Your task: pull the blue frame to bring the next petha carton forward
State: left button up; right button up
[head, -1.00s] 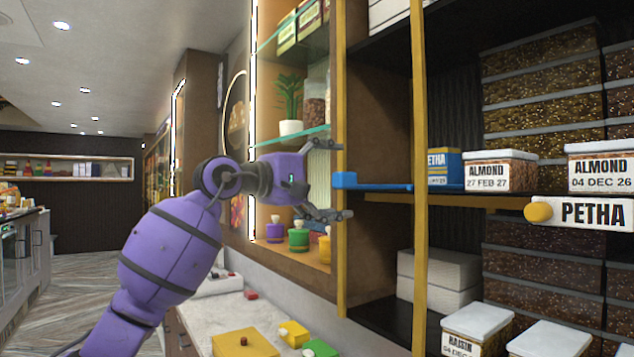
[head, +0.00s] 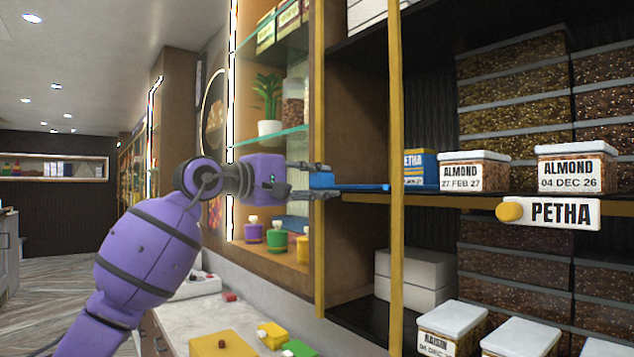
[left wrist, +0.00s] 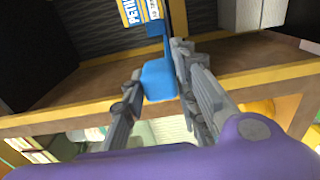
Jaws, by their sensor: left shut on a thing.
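The blue frame (head: 350,187) runs along the shelf edge, and its handle end sticks out past the yellow post at the left. My left gripper (head: 318,180) is shut on this handle end. In the left wrist view the blue handle (left wrist: 159,80) sits between the two fingers (left wrist: 155,92). The petha carton (head: 420,168), blue and yellow, stands on the shelf at the frame's far end, partly hidden by the right yellow post. It also shows in the left wrist view (left wrist: 140,12). My right gripper is in neither view.
Almond boxes (head: 475,170) stand right of the carton, above a PETHA sign (head: 550,212) with a yellow knob. Yellow posts (head: 396,250) stand close by the frame. White boxes (head: 413,275) lie on the shelf below. A counter (head: 185,325) with small coloured boxes is below my arm.

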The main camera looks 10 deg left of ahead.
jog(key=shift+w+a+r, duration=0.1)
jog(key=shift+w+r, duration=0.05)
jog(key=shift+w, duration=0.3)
